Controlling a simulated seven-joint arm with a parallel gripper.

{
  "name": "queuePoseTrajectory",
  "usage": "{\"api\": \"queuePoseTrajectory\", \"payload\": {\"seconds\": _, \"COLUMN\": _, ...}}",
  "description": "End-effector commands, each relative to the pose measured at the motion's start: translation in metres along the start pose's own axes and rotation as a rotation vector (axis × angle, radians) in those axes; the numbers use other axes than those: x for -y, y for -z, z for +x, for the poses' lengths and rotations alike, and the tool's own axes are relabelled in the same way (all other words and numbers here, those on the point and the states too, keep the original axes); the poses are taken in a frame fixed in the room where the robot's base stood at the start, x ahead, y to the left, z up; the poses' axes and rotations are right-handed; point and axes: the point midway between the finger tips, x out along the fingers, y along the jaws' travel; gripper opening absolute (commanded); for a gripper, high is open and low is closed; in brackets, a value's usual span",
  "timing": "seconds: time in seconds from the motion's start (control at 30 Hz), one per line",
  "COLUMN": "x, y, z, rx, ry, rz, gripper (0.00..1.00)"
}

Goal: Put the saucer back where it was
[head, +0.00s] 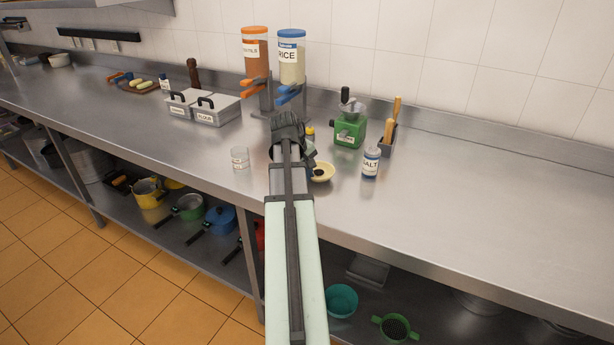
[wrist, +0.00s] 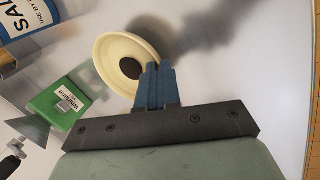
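The saucer is a small cream-yellow round dish with a dark round centre. In the head view the saucer (head: 324,172) shows just right of my forearm, over the front part of the counter. In the wrist view the saucer (wrist: 108,54) is at the upper middle. My gripper (wrist: 161,68) has its two blue fingers close together at the saucer's rim, and it looks shut on that rim. A dark shadow lies on the counter beside it. My arm hides the fingers in the head view, and the gap under the saucer cannot be judged.
A salt jar (head: 371,163) and a green grinder (head: 348,132) stand to the right. A small glass (head: 240,157) stands left of my arm. Two dispensers (head: 291,65) and lidded containers (head: 216,110) are behind. The counter (head: 480,200) is clear at right.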

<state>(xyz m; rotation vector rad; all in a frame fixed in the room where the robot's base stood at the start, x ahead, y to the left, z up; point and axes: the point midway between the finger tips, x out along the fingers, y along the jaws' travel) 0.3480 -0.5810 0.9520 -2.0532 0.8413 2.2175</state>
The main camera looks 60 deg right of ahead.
Motion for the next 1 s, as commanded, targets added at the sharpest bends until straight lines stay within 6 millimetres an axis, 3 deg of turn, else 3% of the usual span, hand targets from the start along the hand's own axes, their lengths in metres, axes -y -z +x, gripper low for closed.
{"api": "queuePoseTrajectory", "payload": {"seconds": 0.13, "x": 0.0049, "y": -0.0005, "z": 0.0115, "rx": 0.001, "ry": 0.000, "rz": 0.000, "gripper": 0.00}}
{"api": "queuePoseTrajectory", "payload": {"seconds": 0.53, "x": 0.0059, "y": -0.0002, "z": 0.0145, "rx": 0.000, "ry": 0.000, "rz": 0.000, "gripper": 0.00}}
{"api": "queuePoseTrajectory", "payload": {"seconds": 0.8, "x": 0.0058, "y": -0.0001, "z": 0.0140, "rx": 0.000, "ry": 0.000, "rz": 0.001, "gripper": 0.29}}
{"api": "queuePoseTrajectory", "payload": {"seconds": 1.0, "x": 0.0058, "y": -0.0001, "z": 0.0139, "rx": 0.000, "ry": 0.000, "rz": 0.001, "gripper": 0.29}}
